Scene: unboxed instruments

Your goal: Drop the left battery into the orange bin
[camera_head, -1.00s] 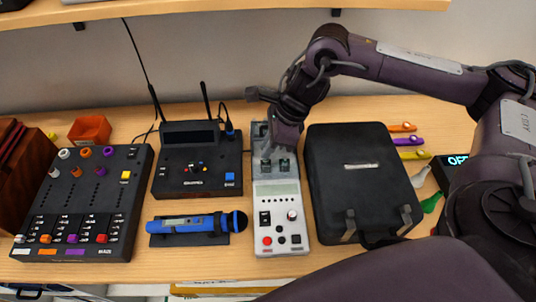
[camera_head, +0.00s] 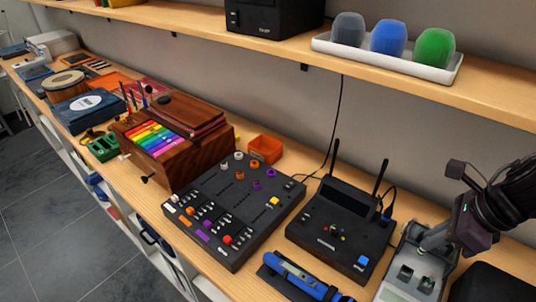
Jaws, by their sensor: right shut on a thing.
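My right gripper (camera_head: 436,240) comes in from the right edge, low over the upper end of the grey-white tester (camera_head: 388,293). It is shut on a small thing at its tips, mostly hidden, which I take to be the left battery. Two dark square spots show side by side on the tester just below the gripper; I cannot tell whether they are batteries or slots. The orange bin (camera_head: 265,149) is a small open box behind the mixer, well to the left of the gripper. It looks empty. My left gripper is not in view.
Between gripper and bin stand a black receiver (camera_head: 340,232) with two upright antennas and a black mixer (camera_head: 235,205). A blue microphone (camera_head: 295,277) lies in front. A wooden box with coloured keys (camera_head: 160,138) is left of the bin. A shelf (camera_head: 290,45) overhangs the back.

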